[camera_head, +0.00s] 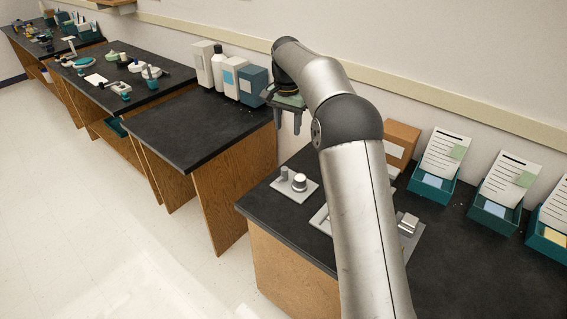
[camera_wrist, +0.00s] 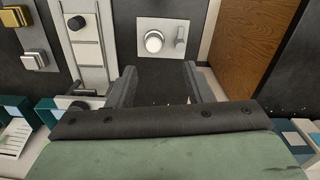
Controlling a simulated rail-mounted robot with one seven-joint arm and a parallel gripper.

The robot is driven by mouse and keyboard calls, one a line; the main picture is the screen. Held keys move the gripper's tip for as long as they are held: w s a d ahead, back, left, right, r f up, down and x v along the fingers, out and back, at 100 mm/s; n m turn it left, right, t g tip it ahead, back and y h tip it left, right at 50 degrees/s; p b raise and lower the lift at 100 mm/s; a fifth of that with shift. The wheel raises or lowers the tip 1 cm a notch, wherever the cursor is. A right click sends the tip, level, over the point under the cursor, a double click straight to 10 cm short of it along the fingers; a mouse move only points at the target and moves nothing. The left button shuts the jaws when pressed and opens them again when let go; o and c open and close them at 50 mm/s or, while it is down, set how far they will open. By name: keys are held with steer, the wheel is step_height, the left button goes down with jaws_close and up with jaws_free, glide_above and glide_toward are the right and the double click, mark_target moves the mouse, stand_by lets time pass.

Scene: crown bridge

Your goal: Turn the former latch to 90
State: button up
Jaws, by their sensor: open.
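No label shows which part is the former latch. A light square plate (camera_wrist: 160,60) carries a round white knob (camera_wrist: 154,41) and a small grey upright piece (camera_wrist: 180,36). The same plate also shows in the head view (camera_head: 293,194), on the near dark bench. A longer pale panel (camera_wrist: 93,48) beside it carries a black knob (camera_wrist: 76,23) and a dark lever-like part (camera_wrist: 78,89). In the head view my arm hides most of that panel. My gripper (camera_wrist: 160,76) is open and empty, with its fingers apart; in the head view it hangs (camera_head: 288,124) above the bench's back left.
Further left in the wrist view are square button-like blocks (camera_wrist: 34,60). Teal card boxes (camera_head: 433,188) and a brown carton (camera_head: 400,145) line the bench's back. Bottles and boxes (camera_head: 230,75) stand on the neighbouring bench (camera_head: 190,130), across a gap.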

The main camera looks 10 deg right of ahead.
mark_target(284, 168)
steer(key=w+f+m+p, duration=0.2)
steer(key=w+f+m, duration=0.2)
steer(key=w+f, duration=0.25)
steer(key=f, duration=0.6)
steer(key=w+f+b, duration=0.1)
steer(key=f, duration=0.5)
steer(key=f+b, duration=0.1)
steer(key=f, duration=0.5)
steer(key=shift+w+f, duration=0.15)
steer(key=c, duration=1)
